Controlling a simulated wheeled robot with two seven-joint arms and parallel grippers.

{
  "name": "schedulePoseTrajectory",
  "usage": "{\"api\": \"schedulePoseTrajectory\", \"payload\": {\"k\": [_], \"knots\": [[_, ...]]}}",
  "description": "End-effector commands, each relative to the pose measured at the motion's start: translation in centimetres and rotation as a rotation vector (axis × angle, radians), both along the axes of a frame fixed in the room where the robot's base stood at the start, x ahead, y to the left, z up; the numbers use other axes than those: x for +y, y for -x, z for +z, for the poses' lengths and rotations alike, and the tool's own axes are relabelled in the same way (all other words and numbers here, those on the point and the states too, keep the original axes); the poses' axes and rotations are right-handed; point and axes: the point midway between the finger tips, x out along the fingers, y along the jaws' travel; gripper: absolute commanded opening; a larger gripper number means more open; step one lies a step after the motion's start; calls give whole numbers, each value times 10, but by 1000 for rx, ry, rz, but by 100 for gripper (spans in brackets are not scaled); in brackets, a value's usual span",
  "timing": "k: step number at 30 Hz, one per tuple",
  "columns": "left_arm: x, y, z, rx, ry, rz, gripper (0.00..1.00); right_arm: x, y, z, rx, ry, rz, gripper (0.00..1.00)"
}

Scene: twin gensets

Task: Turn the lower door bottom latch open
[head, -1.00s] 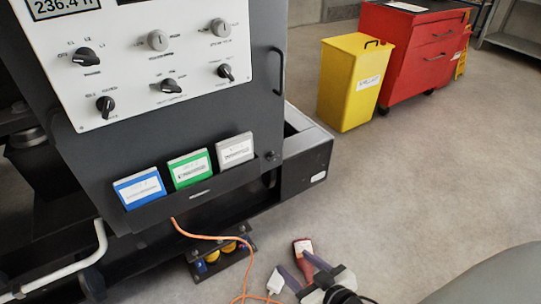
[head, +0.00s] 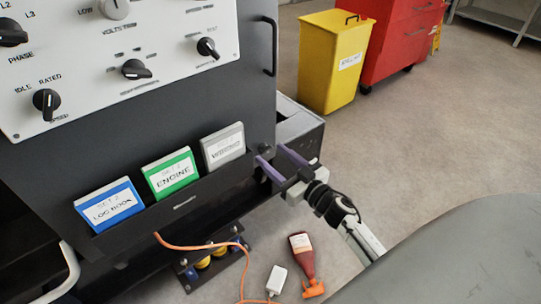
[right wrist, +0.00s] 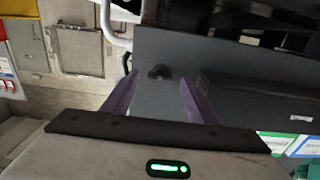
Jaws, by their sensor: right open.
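The lower door (head: 190,105) is the dark panel with a white control plate and a black handle (head: 271,45) at its right edge. Its bottom latch, a small dark knob, shows in the right wrist view (right wrist: 159,73), between and beyond the fingers. In the head view the latch is small and hard to make out beside the fingertips. My right gripper (head: 270,153) is open, with purple fingers pointing at the door's lower right corner. It shows in the right wrist view (right wrist: 160,82) too, with nothing between the fingers. My left gripper is not in view.
A pocket on the door holds blue (head: 109,205), green (head: 170,174) and grey (head: 223,147) booklets, left of the gripper. An orange cable (head: 200,246), a red bottle (head: 302,256) and a white box (head: 277,279) lie below.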

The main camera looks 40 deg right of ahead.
Motion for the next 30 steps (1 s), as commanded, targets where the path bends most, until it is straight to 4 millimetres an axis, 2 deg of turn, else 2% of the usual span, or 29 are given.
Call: {"api": "schedulePoseTrajectory", "payload": {"k": [3, 6, 14, 22, 30], "knots": [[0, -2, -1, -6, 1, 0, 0, 1, -13, -1, 0, 1, -1, 53], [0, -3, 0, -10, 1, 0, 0, 1, -18, -1, 1, 0, -1, 53], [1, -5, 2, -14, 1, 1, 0, 1, -19, 0, 1, 0, -1, 53], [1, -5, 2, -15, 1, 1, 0, 1, -19, 0, 1, 0, -1, 12], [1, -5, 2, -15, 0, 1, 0, 1, -19, 0, -1, 27, -1, 12]]}}
